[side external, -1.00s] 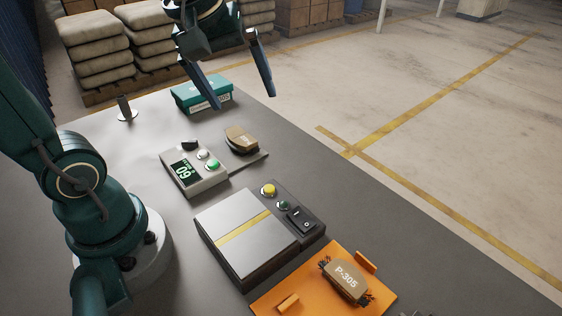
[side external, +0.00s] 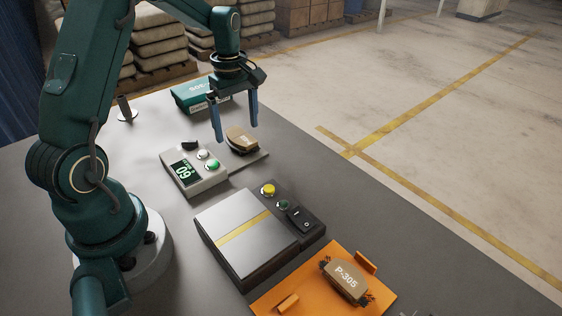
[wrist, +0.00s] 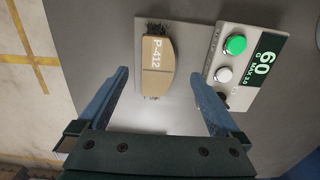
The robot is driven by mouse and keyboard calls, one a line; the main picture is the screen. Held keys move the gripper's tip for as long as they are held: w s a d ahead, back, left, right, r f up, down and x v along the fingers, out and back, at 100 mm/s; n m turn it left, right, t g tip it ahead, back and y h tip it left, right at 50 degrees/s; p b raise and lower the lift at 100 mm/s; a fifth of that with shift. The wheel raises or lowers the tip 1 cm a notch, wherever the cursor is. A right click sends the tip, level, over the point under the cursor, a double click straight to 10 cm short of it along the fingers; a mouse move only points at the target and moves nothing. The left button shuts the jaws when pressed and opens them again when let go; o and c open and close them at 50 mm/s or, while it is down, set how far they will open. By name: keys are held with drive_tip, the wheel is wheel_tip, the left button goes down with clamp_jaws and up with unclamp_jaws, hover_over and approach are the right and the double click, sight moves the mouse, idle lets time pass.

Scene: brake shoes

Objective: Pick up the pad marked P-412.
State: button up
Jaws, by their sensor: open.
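The pad marked P-412 (wrist: 158,65) is a tan brake pad lying on a flat grey plate (wrist: 192,34) beside the scale display. Its label reads clearly in the wrist view. In the side external view the pad (side external: 240,140) sits just below my gripper. My gripper (side external: 236,133) is open with its blue fingers pointing down. In the wrist view my gripper (wrist: 158,74) shows one finger on each side of the pad's near end, with gaps on both sides. The fingers appear apart from the pad.
The scale housing (side external: 193,172) with a display and buttons stands close beside the pad. A teal box (side external: 190,97) lies behind. A metal-topped block (side external: 240,232), a switch box (side external: 300,219) and a P-305 pad (side external: 346,281) on an orange tray (side external: 272,297) are in front.

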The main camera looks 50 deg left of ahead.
drive_tip(key=shift+f, duration=1.1)
clamp_jaws()
drive_tip(key=shift+r, duration=0.2)
